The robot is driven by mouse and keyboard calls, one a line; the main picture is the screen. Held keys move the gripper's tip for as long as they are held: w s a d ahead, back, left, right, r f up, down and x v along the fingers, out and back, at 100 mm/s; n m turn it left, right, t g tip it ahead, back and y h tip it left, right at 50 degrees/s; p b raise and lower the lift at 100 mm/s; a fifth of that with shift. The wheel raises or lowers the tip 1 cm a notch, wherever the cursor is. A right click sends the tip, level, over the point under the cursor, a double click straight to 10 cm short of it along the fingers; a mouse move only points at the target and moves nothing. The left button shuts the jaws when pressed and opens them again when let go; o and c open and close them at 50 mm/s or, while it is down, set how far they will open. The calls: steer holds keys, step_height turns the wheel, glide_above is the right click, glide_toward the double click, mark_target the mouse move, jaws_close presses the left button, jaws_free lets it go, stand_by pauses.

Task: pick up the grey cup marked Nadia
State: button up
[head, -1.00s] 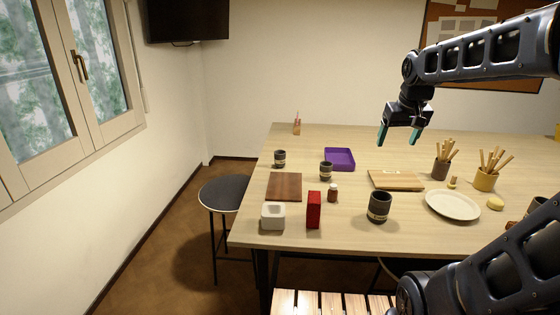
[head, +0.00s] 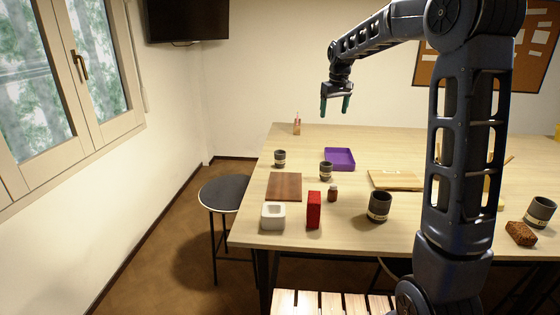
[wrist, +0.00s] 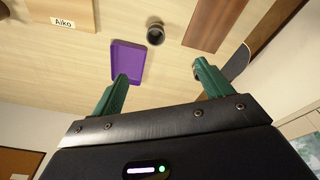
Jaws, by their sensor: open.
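Several dark grey cups with pale label bands stand on the table: one at the back left (head: 279,158), one by the purple tray (head: 326,171), one near the front edge (head: 379,207) and one at the far right (head: 541,211). Their names are too small to read, so I cannot tell which is marked Nadia. My gripper (head: 335,107) is open and empty, high above the table's back part. In the wrist view, one grey cup (wrist: 155,34) stands beyond the green fingertips (wrist: 160,72), beside the purple tray, its label not readable.
A label reading Aiko (wrist: 62,22) shows in the wrist view. My arm hides part of the right side.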

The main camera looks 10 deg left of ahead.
steer(key=w+a+f+n+g, duration=0.1)
steer(key=w+a+f+n, duration=0.1)
steer(key=w+a+f, duration=0.85)
steer(key=n+g, duration=0.1)
steer(key=n, duration=0.1)
glide_above(279, 152)
steer(key=f, duration=0.9)
steer(key=shift+w+d+f, duration=0.1)
steer(key=shift+d+f, duration=0.1)
steer(key=shift+f, duration=0.2)
steer(key=shift+a+f, duration=0.15)
steer(key=shift+f, duration=0.35)
step_height(279, 152, down, 5)
steer(key=shift+r, duration=0.1)
steer(key=shift+d+f, duration=0.2)
steer(key=shift+f, duration=2.45)
steer(key=c, duration=1.1)
